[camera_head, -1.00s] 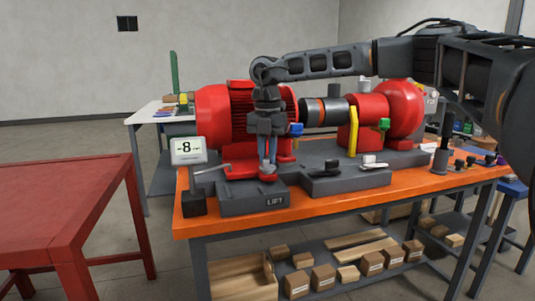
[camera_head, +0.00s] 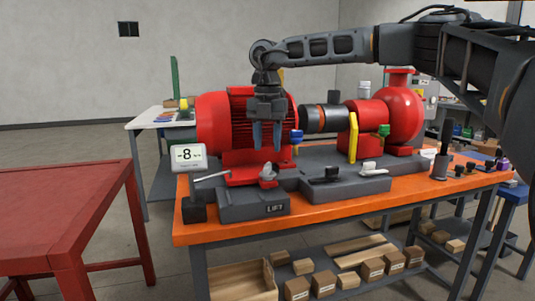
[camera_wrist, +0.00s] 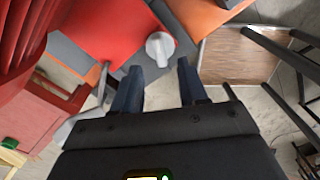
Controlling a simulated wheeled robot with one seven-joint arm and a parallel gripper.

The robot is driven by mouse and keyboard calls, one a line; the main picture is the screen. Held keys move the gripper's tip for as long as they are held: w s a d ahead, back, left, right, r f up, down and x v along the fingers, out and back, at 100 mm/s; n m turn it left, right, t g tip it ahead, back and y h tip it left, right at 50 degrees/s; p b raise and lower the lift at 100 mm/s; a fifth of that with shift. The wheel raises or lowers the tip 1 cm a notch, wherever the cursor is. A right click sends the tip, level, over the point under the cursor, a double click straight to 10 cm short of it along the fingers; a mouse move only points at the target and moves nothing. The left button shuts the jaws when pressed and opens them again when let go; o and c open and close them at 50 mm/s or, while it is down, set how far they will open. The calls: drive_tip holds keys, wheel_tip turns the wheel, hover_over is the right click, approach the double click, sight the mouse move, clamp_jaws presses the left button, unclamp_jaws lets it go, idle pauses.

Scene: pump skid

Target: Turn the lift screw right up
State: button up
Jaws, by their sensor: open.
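The lift screw (camera_head: 268,172) is a small grey knob on the red motor foot, behind the block with the LIFT label (camera_head: 275,208). My gripper (camera_head: 267,147) points down, open and empty, a little above the screw and apart from it. In the wrist view the screw's pale grey head (camera_wrist: 160,48) lies just beyond the gap between my open fingers (camera_wrist: 158,82). The small display (camera_head: 187,156) at the bench's left end shows an 8; the sign before it is too small to read surely.
The red motor (camera_head: 222,120) stands directly behind my gripper.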

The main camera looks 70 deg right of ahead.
drive_tip(key=shift+r, duration=1.2)
